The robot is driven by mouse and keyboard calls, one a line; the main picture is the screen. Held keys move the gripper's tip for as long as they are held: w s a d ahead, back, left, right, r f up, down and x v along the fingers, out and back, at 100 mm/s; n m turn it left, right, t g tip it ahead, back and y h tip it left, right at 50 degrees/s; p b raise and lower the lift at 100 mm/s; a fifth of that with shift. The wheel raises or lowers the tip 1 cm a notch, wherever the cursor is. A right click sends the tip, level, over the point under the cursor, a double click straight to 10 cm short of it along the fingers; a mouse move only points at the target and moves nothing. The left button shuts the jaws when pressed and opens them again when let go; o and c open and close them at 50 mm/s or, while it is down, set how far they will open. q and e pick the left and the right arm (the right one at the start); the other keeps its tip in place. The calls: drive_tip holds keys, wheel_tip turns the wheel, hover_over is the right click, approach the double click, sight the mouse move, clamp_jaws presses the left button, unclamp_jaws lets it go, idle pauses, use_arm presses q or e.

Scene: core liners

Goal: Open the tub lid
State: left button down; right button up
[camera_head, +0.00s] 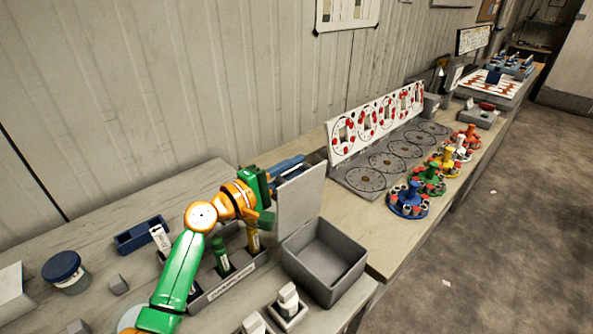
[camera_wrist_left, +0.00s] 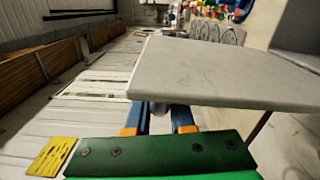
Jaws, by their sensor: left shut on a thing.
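The grey tub (camera_head: 345,273) stands open on the near bench, and its inside is empty. Its flat grey lid (camera_head: 300,200) stands nearly upright at the tub's far left side. My left gripper (camera_head: 290,166) is at the lid's upper part, with its blue fingers closed there. In the left wrist view the blue fingers (camera_wrist_left: 160,118) reach under the near edge of the lid panel (camera_wrist_left: 225,75), with a small grey round piece between them. The lid hides the fingertips in part. My right gripper is in neither view.
A grey rack (camera_head: 235,272) with green and yellow tubes stands left of the tub, under my left arm. A blue-lidded jar (camera_head: 63,270) and a blue tray (camera_head: 140,235) are further left. Coloured carousels (camera_head: 408,200) and dial panels (camera_head: 375,125) lie to the right.

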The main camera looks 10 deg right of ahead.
use_arm(q)
drive_tip(key=shift+w+a+r, duration=0.15)
drive_tip(key=shift+w+r, duration=0.05)
drive_tip(key=shift+w, duration=0.05)
idle(0.3)
drive_tip(key=c, duration=1)
unclamp_jaws()
drive_tip(key=shift+o, duration=1)
drive_tip(key=shift+d+f, duration=0.15)
drive_tip(key=shift+d, duration=0.15)
drive_tip(key=shift+a, duration=0.1)
drive_tip(key=p+v, duration=0.2)
drive_tip(key=shift+s+a+r+p, duration=0.2)
drive_tip(key=shift+a+r+p, duration=0.05)
drive_tip(key=shift+p, duration=0.05)
drive_tip(key=v, duration=0.3)
drive_tip(key=p+v, duration=0.1)
drive_tip(key=shift+s+a+f, duration=0.1)
drive_tip(key=shift+s+f, duration=0.05)
drive_tip(key=shift+f, duration=0.1)
